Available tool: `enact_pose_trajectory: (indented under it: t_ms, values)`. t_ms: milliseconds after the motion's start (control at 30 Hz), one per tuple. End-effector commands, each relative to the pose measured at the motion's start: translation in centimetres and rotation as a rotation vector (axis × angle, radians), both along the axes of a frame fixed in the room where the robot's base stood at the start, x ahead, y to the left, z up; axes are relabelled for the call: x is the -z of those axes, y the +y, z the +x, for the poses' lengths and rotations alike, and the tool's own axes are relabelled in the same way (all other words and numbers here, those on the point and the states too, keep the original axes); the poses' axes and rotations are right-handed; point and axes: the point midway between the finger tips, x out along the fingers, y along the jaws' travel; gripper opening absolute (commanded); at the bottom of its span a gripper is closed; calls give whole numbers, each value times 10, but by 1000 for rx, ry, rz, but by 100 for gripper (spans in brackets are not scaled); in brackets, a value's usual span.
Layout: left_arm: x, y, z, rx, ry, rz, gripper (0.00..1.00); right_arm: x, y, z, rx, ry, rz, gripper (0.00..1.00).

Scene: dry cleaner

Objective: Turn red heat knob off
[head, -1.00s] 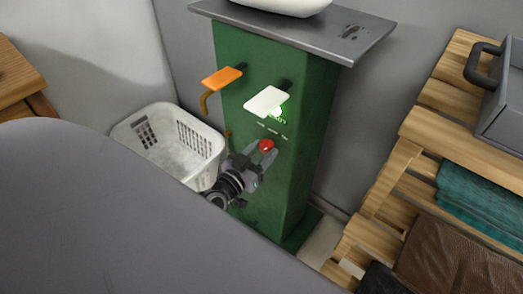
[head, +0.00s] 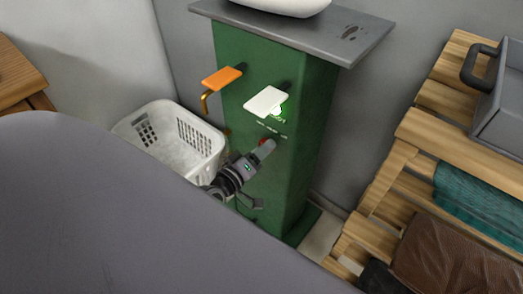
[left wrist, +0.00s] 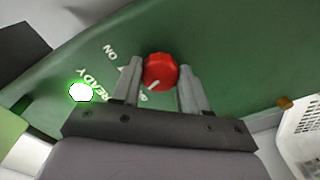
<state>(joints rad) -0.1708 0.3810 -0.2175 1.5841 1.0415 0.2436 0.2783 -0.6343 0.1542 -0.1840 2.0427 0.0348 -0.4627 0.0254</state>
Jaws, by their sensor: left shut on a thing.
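The red heat knob (head: 266,143) is on the front of the green cabinet (head: 312,120), mostly hidden by a finger in the head view. In the left wrist view the red knob (left wrist: 160,70) sits between the two fingertips of my left gripper (left wrist: 158,80), which is shut on it. The knob's white mark points down and left, toward a white label (left wrist: 143,97) partly hidden by a finger. An "ON" label (left wrist: 109,50) is to the knob's upper left. My left gripper (head: 262,152) also shows in the head view. My right gripper is not in view.
A lit green-white "READY" lamp (left wrist: 80,92) is near the knob. A white pedal (head: 264,101) and an orange pedal (head: 222,78) stick out above it. A white basket (head: 165,140) stands left, a wooden shelf (head: 455,135) right.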

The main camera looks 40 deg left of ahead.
Motion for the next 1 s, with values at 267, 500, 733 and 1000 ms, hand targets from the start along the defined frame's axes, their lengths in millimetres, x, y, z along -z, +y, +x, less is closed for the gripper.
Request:
enact_pose_trajectory:
  t_ms: [267,500,733,1000]
  values:
    - [1,0,0,0,18,-235,14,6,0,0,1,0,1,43]
    - [0,0,0,-1,29,-376,14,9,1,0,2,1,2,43]
    - [-1,0,0,0,35,-447,14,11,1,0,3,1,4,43]
    - [-1,1,0,-1,37,-469,14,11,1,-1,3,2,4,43]
